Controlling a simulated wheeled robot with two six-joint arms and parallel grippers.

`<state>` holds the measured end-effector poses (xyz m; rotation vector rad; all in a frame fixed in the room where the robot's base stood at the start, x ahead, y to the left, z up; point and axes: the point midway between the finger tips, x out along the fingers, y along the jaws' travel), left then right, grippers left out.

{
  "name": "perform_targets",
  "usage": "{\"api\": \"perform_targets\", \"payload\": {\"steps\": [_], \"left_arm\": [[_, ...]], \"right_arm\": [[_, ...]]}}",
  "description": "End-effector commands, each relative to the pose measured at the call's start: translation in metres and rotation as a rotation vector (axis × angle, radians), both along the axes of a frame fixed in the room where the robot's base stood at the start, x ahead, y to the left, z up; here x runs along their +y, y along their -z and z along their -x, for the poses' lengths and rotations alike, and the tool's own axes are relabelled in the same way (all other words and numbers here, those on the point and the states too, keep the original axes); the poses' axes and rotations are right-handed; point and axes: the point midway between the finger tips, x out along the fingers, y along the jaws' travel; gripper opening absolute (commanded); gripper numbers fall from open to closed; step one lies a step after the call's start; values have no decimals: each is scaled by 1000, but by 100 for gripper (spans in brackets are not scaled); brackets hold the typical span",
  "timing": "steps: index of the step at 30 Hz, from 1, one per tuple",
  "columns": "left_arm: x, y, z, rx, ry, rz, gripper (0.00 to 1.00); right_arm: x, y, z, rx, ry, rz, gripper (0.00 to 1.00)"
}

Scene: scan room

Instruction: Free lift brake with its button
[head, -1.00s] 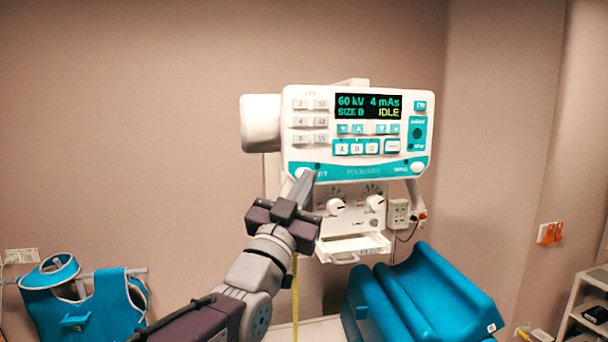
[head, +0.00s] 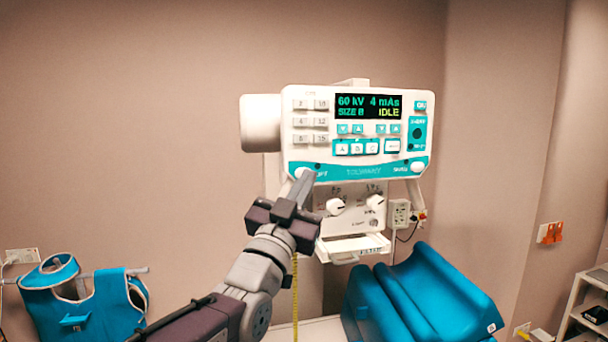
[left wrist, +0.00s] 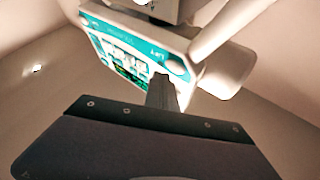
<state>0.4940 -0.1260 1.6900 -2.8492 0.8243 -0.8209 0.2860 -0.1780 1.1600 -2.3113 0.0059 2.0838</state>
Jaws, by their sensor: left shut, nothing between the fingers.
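The white and teal control head (head: 358,134) hangs in front of the wall. Its screen (head: 368,106) reads 60 kV, 4 mAs, SIZE B, IDLE. The lift brake button, a white round button (head: 303,172), is at the lower left of the teal strip by the partly covered LIFT label. In the left wrist view the white lift button (left wrist: 178,68) shows beside the label. My left gripper (head: 308,176) is shut and empty, its tips at or just in front of that button; I cannot tell whether they touch. My right gripper is not in view.
A second white button (head: 417,167) is at the strip's right end. Below the panel are two knobs (head: 355,205) and a white tray (head: 352,249). A blue padded cradle (head: 440,295) stands lower right. A blue apron (head: 85,302) hangs lower left.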

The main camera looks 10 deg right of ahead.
Motion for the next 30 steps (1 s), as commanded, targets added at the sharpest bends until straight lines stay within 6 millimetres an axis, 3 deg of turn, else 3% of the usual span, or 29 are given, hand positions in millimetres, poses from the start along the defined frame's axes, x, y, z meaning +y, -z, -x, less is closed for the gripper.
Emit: {"api": "perform_targets", "payload": {"steps": [30], "left_arm": [[0, 0, -13, 0, -1, -1, 0]], "right_arm": [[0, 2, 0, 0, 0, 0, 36]]}}
